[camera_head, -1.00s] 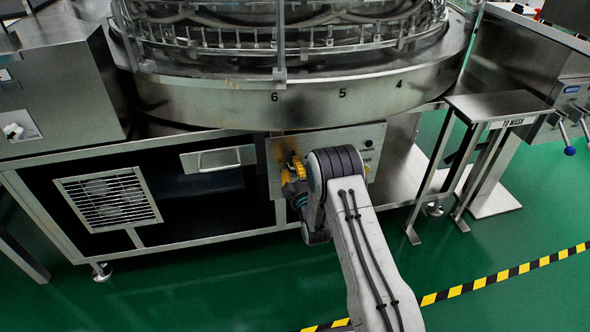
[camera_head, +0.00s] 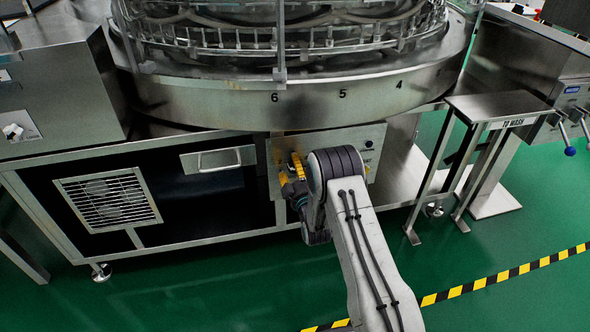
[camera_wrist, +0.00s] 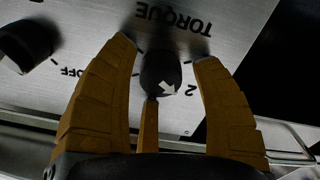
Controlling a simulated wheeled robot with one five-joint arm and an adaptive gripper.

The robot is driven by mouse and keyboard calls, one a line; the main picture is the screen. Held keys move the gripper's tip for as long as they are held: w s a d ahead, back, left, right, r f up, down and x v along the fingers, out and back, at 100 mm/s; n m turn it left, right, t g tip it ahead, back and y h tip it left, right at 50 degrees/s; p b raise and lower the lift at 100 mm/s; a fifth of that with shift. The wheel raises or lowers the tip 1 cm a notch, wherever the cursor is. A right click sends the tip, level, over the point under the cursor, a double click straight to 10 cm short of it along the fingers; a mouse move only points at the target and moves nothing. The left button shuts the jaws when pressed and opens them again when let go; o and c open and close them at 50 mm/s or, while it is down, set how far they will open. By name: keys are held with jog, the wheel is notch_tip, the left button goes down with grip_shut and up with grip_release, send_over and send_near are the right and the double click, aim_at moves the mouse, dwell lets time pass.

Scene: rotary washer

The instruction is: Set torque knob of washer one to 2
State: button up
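The torque knob (camera_wrist: 160,72) is black with a white arrow and sits on the washer's steel panel under the upside-down word TORQUE. In the wrist view its arrow points toward the lower right, and a printed 2 (camera_wrist: 190,90) is just right of it. My gripper (camera_wrist: 165,52) is open, with a yellow-brown finger on the left and right of the knob and gaps showing at both sides. A third finger (camera_wrist: 151,125) reaches the knob's lower edge; I cannot tell if it touches. In the head view my gripper (camera_head: 296,168) is at the panel (camera_head: 345,137), hiding the knob.
Another black knob (camera_wrist: 27,45) is at the left of the wrist view, near an OFF mark. The washer's numbered drum rim (camera_head: 310,97) overhangs the panel. A vent grille (camera_head: 108,198) and a steel stand (camera_head: 500,107) are to either side. Green floor is clear in front.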

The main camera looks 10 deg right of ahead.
jog(key=shift+o, duration=0.2)
jog(key=shift+s, duration=0.15)
jog(key=s, duration=1.1)
jog(key=shift+s, duration=0.4)
jog(key=s+r+m+g+p, duration=0.1)
jog(key=s+r+g+p, duration=0.15)
jog(key=r+p, duration=1.1)
jog(key=s+r+m+g+p, duration=0.15)
jog(key=r+g+p, duration=0.25)
jog(key=r+p, duration=1)
jog(key=s+r+m+g+p, duration=0.3)
jog(key=s+r+g+p, duration=0.5)
jog(key=s+r, duration=2)
jog(key=p+v, duration=0.3)
jog(key=p, duration=0.3)
jog(key=shift+w+r+p, duration=0.25)
jog(key=shift+r+p, duration=0.1)
jog(key=shift+p, duration=0.05)
jog(key=shift+m, duration=0.25)
